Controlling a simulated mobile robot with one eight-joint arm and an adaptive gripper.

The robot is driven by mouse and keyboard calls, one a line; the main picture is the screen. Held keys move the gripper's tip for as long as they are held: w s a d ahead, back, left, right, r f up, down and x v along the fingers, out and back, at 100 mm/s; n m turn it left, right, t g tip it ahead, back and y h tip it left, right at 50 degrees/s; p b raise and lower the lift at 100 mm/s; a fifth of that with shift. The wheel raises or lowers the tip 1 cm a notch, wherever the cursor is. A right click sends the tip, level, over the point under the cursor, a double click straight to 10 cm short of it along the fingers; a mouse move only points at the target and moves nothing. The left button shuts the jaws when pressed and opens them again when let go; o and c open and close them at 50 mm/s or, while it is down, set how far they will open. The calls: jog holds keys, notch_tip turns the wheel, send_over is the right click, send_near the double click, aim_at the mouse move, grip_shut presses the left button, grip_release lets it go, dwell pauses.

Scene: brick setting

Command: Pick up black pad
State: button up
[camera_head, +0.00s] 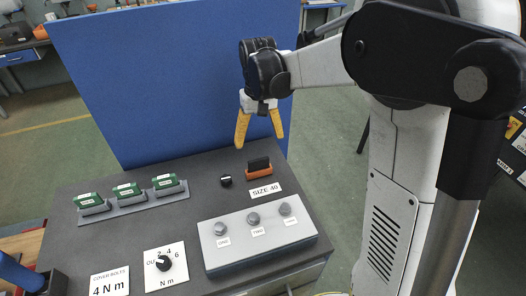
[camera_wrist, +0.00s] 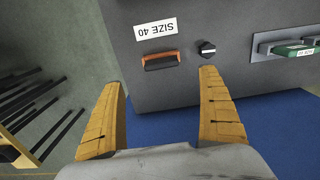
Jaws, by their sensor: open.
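A black pad (camera_head: 259,163) stands in an orange holder (camera_head: 261,173) near the back right of the dark grey bench top, behind a "SIZE 40" label. In the wrist view the black pad (camera_wrist: 160,65) shows below the orange edge (camera_wrist: 158,54), ahead of the space between my fingers. My gripper (camera_head: 259,139) has orange-yellow fingers, spread apart and empty. It hangs above and behind the pad at the bench's back edge and does not touch it. In the wrist view the gripper (camera_wrist: 161,78) shows both fingers wide apart.
A small black knob (camera_head: 226,181) stands just left of the holder. A grey box (camera_head: 258,238) with several knobs is in front. Green blocks (camera_head: 127,190) sit on a rail at left. A dial plate (camera_head: 166,264) is at the front. A blue panel (camera_head: 170,80) rises behind the bench.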

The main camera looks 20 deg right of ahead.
aim_at(259, 159)
jog(key=f, duration=0.4)
jog(key=shift+a+f+b, duration=0.2)
jog(key=shift+a+b, duration=0.15)
jog(key=shift+b, duration=0.05)
jog(key=f, duration=0.2)
jog(key=f+b, duration=0.1)
jog(key=f, duration=0.2)
jog(key=shift+w+d+f, duration=0.1)
jog(key=shift+d+f, duration=0.1)
jog(key=shift+f, duration=0.15)
jog(key=c, duration=1.3)
